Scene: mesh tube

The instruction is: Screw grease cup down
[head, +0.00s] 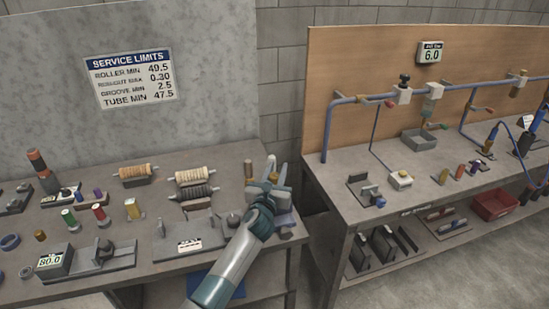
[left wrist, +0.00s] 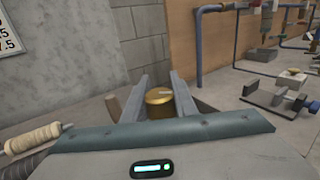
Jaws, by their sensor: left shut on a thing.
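The grease cup (left wrist: 159,104) is a round brass cap with a pale mark on top, seen in the left wrist view between my two grey fingers. My left gripper (left wrist: 158,84) is shut on it. In the head view my left gripper (head: 277,170) is at the right end of the left bench, with a bit of brass (head: 273,178) showing between the fingers. The fingers and hand hide most of the cup and what is under it. My right gripper is not in view.
Thread-wound rollers (head: 195,176) and a grey block with a printed label (head: 188,243) lie left of my arm on the left bench (head: 150,262). A gap separates it from the right bench (head: 345,220), which carries blue pipework (head: 327,130) and a small grey bin (head: 418,141).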

